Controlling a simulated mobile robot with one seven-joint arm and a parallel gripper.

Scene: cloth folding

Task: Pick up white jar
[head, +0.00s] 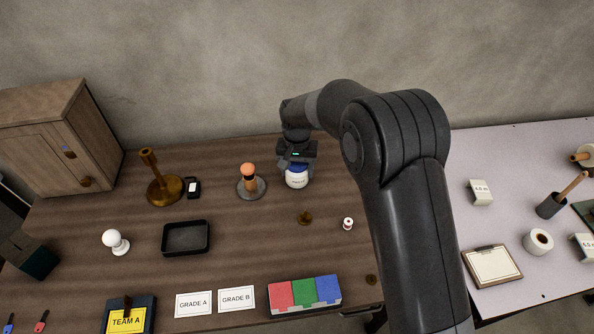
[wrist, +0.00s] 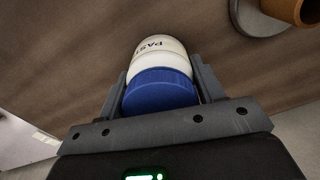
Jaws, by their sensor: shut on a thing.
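The white jar (head: 297,181) has a blue lid and dark lettering. It is on or just above the brown table near the back, in the middle of the head view; I cannot tell whether its base touches the wood. My gripper (head: 296,165) is above it, with its fingers pointing down. In the wrist view the jar (wrist: 160,52) lies between the two fingers of my gripper (wrist: 161,88), with the blue lid nearest the palm. The fingers are shut on the jar at its lid and upper body.
An orange-topped tool on a round grey stand (head: 252,187) is close left of the jar. A brass stand (head: 165,189) is further left. A black tray (head: 186,238), a small spool (head: 348,223) and a red-green-blue box (head: 304,294) lie nearer the front.

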